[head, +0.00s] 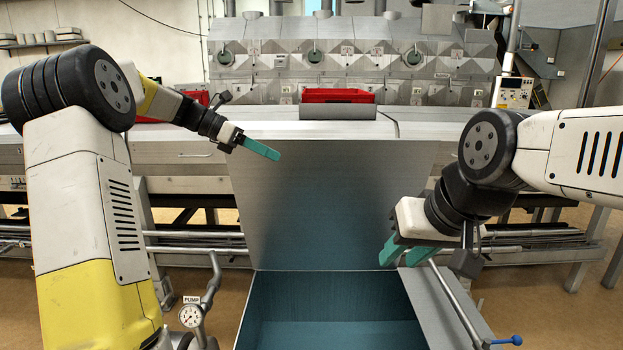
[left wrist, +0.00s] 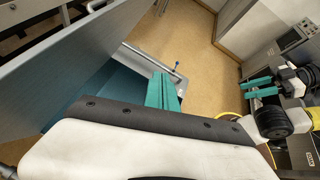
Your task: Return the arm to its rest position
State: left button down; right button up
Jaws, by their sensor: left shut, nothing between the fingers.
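My left gripper (head: 262,149) is raised in front of the upper left part of the grey hood panel (head: 310,205). Its green fingers are shut and empty; they also show in the left wrist view (left wrist: 163,92). My right gripper (head: 407,254) is lower, by the right edge of the opening, pointing down. Its two green fingers stand apart with nothing visible between them; it also shows in the left wrist view (left wrist: 262,87). The hood panel stands upright and open above a blue-lined bin (head: 330,335). The panel also appears at the left of the left wrist view (left wrist: 60,70).
A red crate (head: 337,96) sits on the bench behind the panel. A metal rail with a blue-tipped handle (head: 508,341) runs along the bin's right side. A pump gauge (head: 190,315) stands at the lower left. Steel machinery (head: 350,65) fills the back.

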pick_arm(q)
jog(key=s+d+f+m+t+y, duration=0.15)
jog(key=s+m+y, duration=0.45)
jog(key=s+m, duration=0.85)
jog(key=s+a+f+m+t+y, duration=0.1)
jog(key=s+a+f+m, duration=0.1)
jog(key=s, duration=0.6)
jog(key=s+a+f+m+t+y, duration=0.2)
jog(key=s+f+m, duration=0.2)
jog(key=s, duration=0.5)
jog(key=shift+a+f+m+y, duration=0.25)
jog(key=shift+m+y, duration=0.05)
jog(key=shift+m, duration=0.95)
